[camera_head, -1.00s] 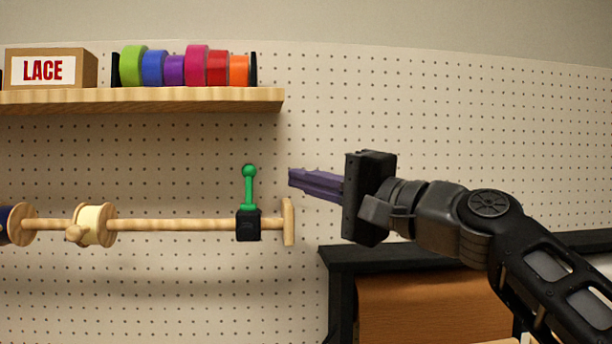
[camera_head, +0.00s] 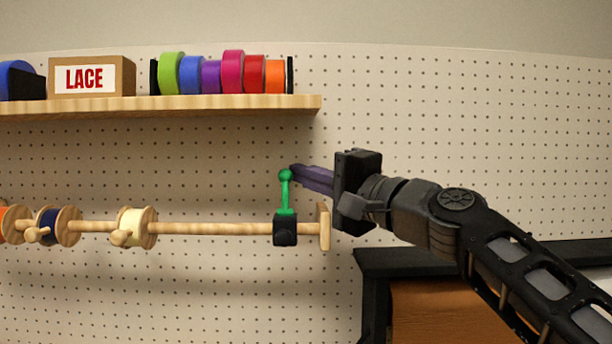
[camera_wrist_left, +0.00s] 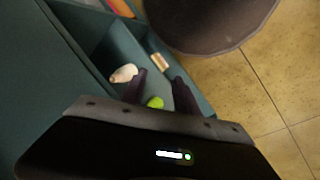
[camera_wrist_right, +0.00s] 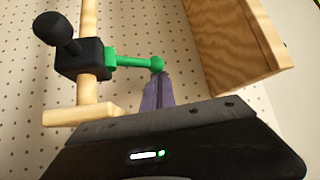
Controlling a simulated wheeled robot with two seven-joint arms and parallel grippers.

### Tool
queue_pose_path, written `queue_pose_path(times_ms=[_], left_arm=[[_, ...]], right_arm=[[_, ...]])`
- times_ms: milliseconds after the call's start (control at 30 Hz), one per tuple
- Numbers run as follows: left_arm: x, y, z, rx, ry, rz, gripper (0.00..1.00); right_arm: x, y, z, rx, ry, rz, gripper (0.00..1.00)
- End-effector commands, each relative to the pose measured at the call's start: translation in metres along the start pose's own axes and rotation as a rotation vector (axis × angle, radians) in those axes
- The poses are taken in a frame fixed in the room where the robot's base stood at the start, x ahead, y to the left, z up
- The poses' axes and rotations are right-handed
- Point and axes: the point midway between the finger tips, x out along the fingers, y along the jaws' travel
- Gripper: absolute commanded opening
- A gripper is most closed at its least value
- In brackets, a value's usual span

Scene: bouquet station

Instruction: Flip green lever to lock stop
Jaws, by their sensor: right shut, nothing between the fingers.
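The green lever (camera_head: 286,190) stands upright on a black stop block (camera_head: 285,230), which sits on the wooden rod (camera_head: 220,228) near its right end. My right gripper (camera_head: 296,170) is shut and empty, with its purple fingertips right by the lever's knob. In the right wrist view, the green lever (camera_wrist_right: 135,62) has its knob at the tips of the shut fingers (camera_wrist_right: 160,76); I cannot tell whether they touch. The black block (camera_wrist_right: 82,60) with a dark round knob shows there too. My left gripper (camera_wrist_left: 158,88) shows in the left wrist view, its fingers apart over a teal compartment.
A wooden shelf (camera_head: 180,105) above the rod holds a LACE box (camera_head: 92,77) and several ribbon rolls (camera_head: 220,74). Wooden spools (camera_head: 136,228) hang on the rod to the left. A dark-framed unit (camera_head: 375,300) stands below right. Teal bins (camera_wrist_left: 115,50) lie under the left gripper.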

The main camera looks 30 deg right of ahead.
Motion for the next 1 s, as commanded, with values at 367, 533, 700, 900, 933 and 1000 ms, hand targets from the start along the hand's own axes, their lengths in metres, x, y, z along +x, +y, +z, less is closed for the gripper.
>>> queue_pose_path(times_ms=[367, 533, 700, 900, 933, 1000], left_arm=[[0.013, -0.003, -0.001, 0.002, 0.005, 0.005, 0.36], [0.018, -0.004, -0.001, 0.003, 0.007, 0.006, 0.36], [0.024, -0.005, -0.001, 0.004, 0.009, 0.008, 0.36], [0.034, -0.007, -0.001, 0.006, 0.011, 0.011, 0.36], [0.036, -0.008, -0.002, 0.007, 0.012, 0.012, 0.36], [0.042, -0.009, -0.003, 0.008, 0.014, 0.013, 0.36]], right_arm=[[-0.002, 0.000, 0.002, -0.036, 0.000, -0.038, 0.00], [-0.003, -0.001, 0.003, -0.049, -0.001, -0.054, 0.00], [-0.004, -0.002, 0.004, -0.066, 0.000, -0.071, 0.00], [-0.005, -0.002, 0.006, -0.090, -0.001, -0.098, 0.00], [-0.006, -0.002, 0.005, -0.092, 0.000, -0.098, 0.00], [-0.007, -0.002, 0.007, -0.092, 0.001, -0.097, 0.00]])
